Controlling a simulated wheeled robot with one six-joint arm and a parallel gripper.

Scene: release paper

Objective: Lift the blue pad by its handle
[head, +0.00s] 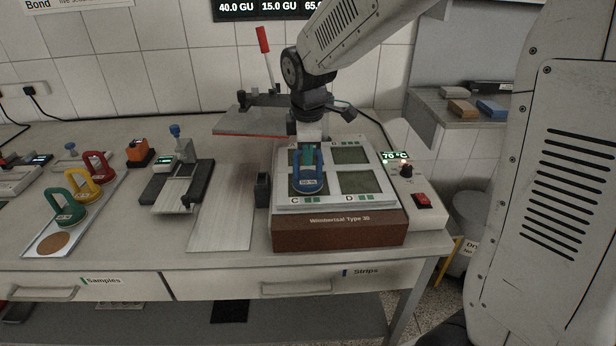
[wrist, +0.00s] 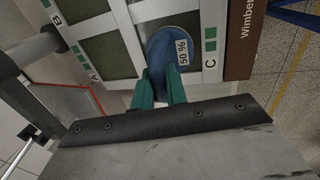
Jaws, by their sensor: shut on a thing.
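The blue pad (head: 308,185) has an upright loop handle and a "50 %" label. My gripper (head: 307,154) comes down from above and is shut on the top of the pad's handle. In the wrist view the green fingers of my gripper (wrist: 159,86) close on the handle of the blue pad (wrist: 182,48). I cannot tell whether the pad's underside touches the plate. The fingers hide part of the handle.
Green (head: 65,206), yellow (head: 86,180) and red (head: 99,166) pads stand on a white tray at the left.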

